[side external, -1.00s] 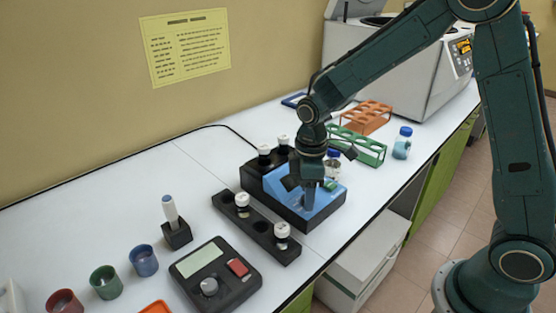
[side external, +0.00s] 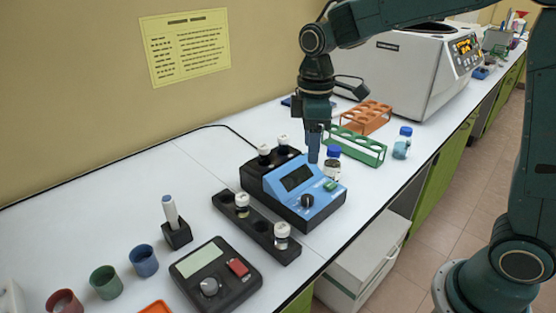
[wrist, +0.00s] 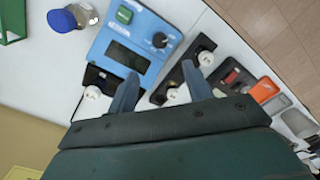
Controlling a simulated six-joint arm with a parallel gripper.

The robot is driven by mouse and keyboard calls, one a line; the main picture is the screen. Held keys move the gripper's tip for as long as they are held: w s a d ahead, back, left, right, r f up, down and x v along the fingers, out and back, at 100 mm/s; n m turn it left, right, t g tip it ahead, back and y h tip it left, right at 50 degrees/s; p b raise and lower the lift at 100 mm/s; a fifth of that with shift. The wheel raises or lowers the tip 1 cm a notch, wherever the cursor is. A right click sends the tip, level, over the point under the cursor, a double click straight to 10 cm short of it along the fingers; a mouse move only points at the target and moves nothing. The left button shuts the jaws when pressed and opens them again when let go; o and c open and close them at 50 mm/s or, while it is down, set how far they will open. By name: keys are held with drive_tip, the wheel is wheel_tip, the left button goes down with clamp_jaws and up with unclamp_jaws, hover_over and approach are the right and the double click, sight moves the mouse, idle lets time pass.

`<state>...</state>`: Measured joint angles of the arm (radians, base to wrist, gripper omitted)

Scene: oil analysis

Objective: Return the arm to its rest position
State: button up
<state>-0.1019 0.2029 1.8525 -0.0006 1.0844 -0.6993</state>
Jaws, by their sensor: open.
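My gripper (side external: 314,146) hangs pointing down above the blue instrument (side external: 290,184), clear of it and empty. In the wrist view its two fingers (wrist: 160,92) are apart with nothing between them. The blue instrument, with a dark screen, a black knob and a green button, also shows in the wrist view (wrist: 134,28). My arm is raised over the bench, with its forearm reaching up to the right.
A blue-capped jar (side external: 332,170) stands close behind the instrument, near my gripper. A black rack (side external: 262,234) with white-capped vials lies in front. Green (side external: 370,152) and orange (side external: 366,116) racks and a centrifuge (side external: 410,70) stand behind. Bench front-left holds several cups.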

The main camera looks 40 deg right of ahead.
drive_tip(key=shift+r, duration=0.1)
idle(0.3)
drive_tip(key=s+d+r+m+t, duration=0.2)
drive_tip(key=s+m, duration=0.2)
drive_tip(key=s, duration=0.6)
drive_tip(key=s+d+r+m+t, duration=0.2)
drive_tip(key=s+m, duration=0.3)
drive_tip(key=s, duration=0.6)
drive_tip(key=shift+s+r+t, duration=0.15)
drive_tip(key=shift+r+t, duration=0.3)
drive_tip(key=shift+t, duration=0.35)
